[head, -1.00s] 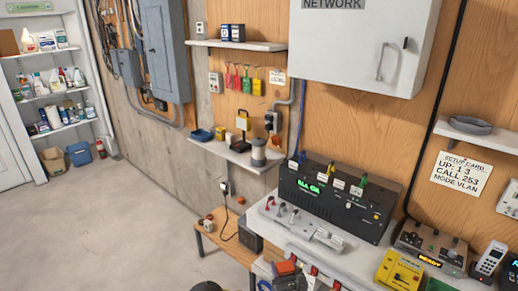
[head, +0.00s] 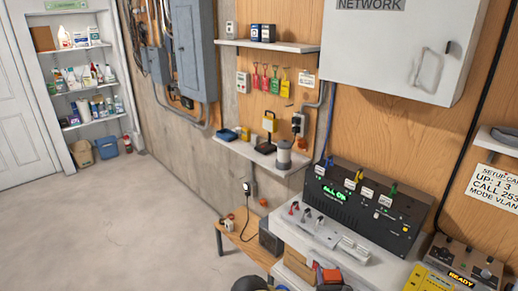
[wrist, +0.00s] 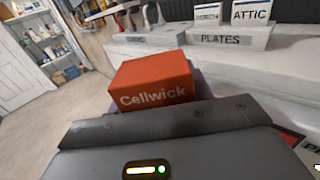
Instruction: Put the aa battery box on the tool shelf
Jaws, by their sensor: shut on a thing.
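An orange-red box lettered "Cellwick" (wrist: 152,78) fills the middle of the wrist view; no battery size is readable on it. My gripper (wrist: 157,100) is shut on this box, with grey finger parts showing at its sides. The box stands out beyond the dark gripper body. In the head view I cannot clearly make out my gripper. Two wall shelves show there: an upper shelf (head: 270,46) with small dark and blue boxes, and a lower shelf (head: 236,147) with a lamp, a blue item and a grey can. I cannot read which is the tool shelf.
A white bench (head: 300,235) carries a black panel (head: 365,208). A low wooden bench (head: 245,250) stands beneath the lower shelf. A white cabinet (head: 395,45) hangs at upper right. The concrete floor (head: 130,215) at left is clear.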

